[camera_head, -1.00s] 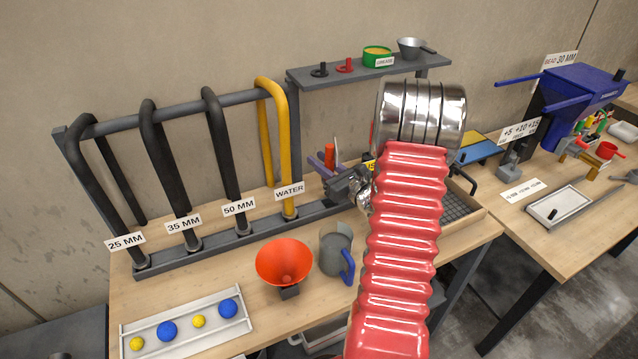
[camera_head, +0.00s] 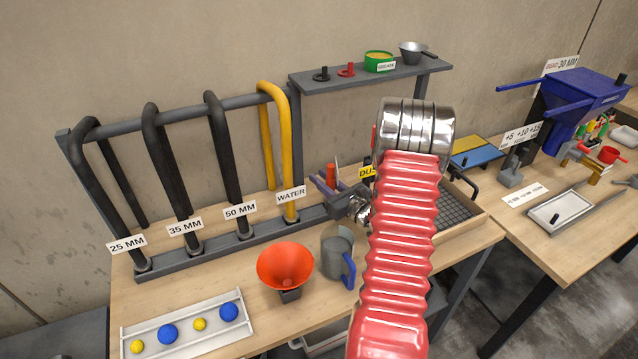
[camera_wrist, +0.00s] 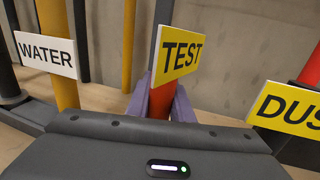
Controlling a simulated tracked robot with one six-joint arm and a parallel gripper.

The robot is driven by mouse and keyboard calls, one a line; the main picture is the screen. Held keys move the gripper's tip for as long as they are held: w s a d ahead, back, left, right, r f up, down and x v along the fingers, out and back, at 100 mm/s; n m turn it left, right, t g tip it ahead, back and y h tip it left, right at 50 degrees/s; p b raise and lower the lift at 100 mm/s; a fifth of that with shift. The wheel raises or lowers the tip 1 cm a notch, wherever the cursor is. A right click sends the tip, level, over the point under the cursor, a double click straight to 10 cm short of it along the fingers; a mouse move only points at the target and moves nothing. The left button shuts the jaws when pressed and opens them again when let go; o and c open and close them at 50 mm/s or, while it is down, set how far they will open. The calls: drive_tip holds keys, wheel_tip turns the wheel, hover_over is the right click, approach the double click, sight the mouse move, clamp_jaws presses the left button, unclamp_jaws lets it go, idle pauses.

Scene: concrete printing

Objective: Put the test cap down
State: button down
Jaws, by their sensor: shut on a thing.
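My gripper (camera_head: 325,181) is at the back of the left table, right of the WATER sign. Its purple fingers (camera_wrist: 160,104) are shut on a red piece, which I take for the test cap (camera_wrist: 159,107). The cap stands up between the fingers in the head view (camera_head: 331,173). A yellow TEST sign (camera_wrist: 178,53) covers its upper part in the wrist view. I cannot tell whether the sign is fixed to the cap. The cap's lower end is hidden, so I cannot tell whether it touches anything.
A yellow DUST sign (camera_wrist: 288,107) stands close on the right. The WATER sign (camera_wrist: 46,54) and yellow pipe (camera_head: 278,150) are on the left. An orange funnel (camera_head: 285,264) and a grey jug (camera_head: 337,259) stand in front. A shelf (camera_head: 375,75) is above.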

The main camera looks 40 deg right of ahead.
drive_tip(key=shift+f, duration=0.45)
drive_tip(key=shift+f, duration=0.55)
drive_tip(key=c, duration=1.6)
unclamp_jaws()
drive_tip(key=shift+o, duration=0.2)
drive_tip(key=shift+r, duration=0.55)
drive_tip(key=s, duration=1.2)
drive_tip(key=shift+a, duration=0.3)
